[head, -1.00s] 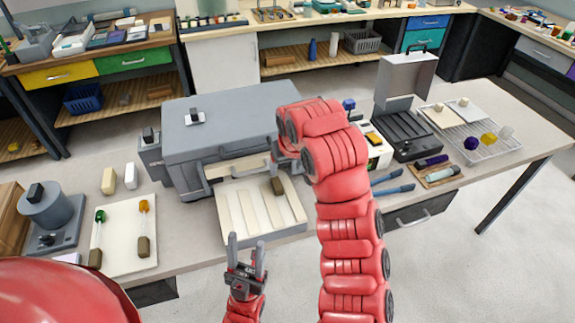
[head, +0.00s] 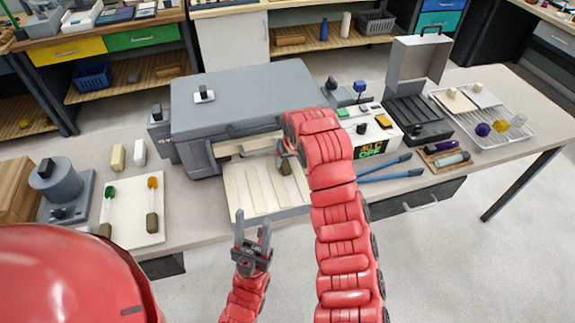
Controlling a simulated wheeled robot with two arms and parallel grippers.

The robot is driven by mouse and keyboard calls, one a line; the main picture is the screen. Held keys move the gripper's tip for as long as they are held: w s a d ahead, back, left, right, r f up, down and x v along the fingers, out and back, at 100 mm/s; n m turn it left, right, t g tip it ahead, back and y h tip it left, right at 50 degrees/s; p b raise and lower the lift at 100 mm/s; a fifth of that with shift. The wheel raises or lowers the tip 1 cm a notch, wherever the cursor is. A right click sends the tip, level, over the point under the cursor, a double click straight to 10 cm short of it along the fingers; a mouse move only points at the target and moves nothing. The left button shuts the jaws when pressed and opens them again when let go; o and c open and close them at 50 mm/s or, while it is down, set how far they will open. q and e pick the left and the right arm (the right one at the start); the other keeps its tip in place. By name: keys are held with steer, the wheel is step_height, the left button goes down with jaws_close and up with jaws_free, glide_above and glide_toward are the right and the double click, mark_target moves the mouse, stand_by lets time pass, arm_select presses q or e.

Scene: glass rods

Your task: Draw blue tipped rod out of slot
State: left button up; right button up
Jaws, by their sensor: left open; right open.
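A brown handle (head: 286,168) lies in a slot of the pale grooved tray (head: 238,191) at the front of the grey box-shaped machine (head: 225,110). I take it for the end of the rod; no blue tip shows on it, and its far part is hidden by the machine and my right arm. My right gripper (head: 283,152) is open at the machine's mouth, just above and beside the handle; its fingers are partly hidden and contact cannot be told. My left gripper (head: 252,236) is open and empty, fingers pointing up, in front of the tray.
Green-tipped (head: 109,193) and orange-tipped (head: 152,184) rods lie on a white board (head: 134,216) to the left. A device with a lit display (head: 368,140), blue-handled tongs (head: 385,176) and a wire rack (head: 500,130) stand to the right.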

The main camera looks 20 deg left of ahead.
mark_target(287, 170)
steer(key=p+x, duration=0.1)
steer(key=x, duration=0.5)
steer(key=shift+w+p, duration=0.1)
steer(key=shift+p, duration=0.25)
steer(key=shift+x, duration=0.75)
steer(key=shift+c, duration=0.2)
jaws_close()
